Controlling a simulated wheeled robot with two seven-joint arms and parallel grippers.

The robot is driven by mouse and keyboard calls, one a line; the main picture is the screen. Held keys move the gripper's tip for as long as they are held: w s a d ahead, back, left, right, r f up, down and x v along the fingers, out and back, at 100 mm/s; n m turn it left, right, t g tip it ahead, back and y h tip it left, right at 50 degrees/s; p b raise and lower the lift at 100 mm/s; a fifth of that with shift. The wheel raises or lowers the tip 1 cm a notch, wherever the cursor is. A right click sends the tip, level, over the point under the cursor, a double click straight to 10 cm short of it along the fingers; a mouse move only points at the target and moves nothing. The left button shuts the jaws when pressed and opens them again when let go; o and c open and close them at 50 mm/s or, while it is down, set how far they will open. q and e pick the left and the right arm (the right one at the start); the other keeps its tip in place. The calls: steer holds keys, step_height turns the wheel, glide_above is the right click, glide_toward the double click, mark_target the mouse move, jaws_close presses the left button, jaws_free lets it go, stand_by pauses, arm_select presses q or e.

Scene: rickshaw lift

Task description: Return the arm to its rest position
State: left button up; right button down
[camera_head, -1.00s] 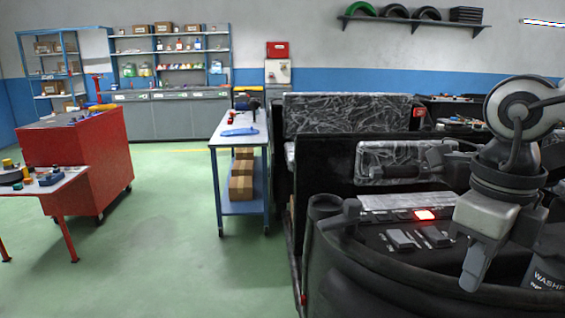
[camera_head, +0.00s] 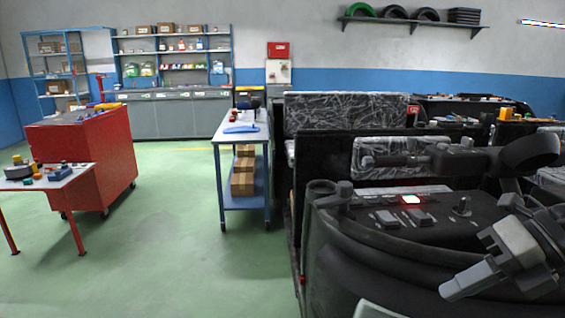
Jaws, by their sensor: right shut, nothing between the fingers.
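My right arm comes in from the right edge. Its grey gripper (camera_head: 449,289) is shut and empty, low at the right, pointing left and slightly down. It is in front of the black rickshaw body (camera_head: 350,262) in this view and appears apart from the dashboard. The dashboard has a lit red button (camera_head: 411,199), dark switches (camera_head: 403,218) and a small joystick (camera_head: 461,207). My left gripper is not in view.
A white-topped table (camera_head: 240,131) with boxes below stands left of the rickshaw. A red cabinet (camera_head: 85,165) and a red-legged table (camera_head: 50,181) with small parts stand at the left. Green floor (camera_head: 170,250) is clear between them. Shelves line the back wall.

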steer(key=d+f+m+t+h, duration=0.1)
steer(key=d+f+m+t, duration=0.2)
steer(key=f+m+t, duration=0.5)
steer(key=d+f+m+t+h, duration=0.15)
steer(key=f+m+t, duration=0.25)
steer(key=f+m, duration=0.75)
steer(key=s+a+f+m+g+h, duration=0.1)
steer(key=s+a+f+m+g, duration=0.1)
steer(key=s+a+f+m, duration=0.3)
steer(key=s+a+f+m+g+h, duration=0.1)
steer(key=s+a+f+m+h, duration=0.1)
steer(key=s+a+f+m, duration=0.3)
steer(key=a+f+m, duration=0.2)
steer(key=a+m, duration=0.2)
steer(key=m, duration=0.1)
steer(key=shift+g, duration=0.4)
steer(key=shift+f, duration=0.1)
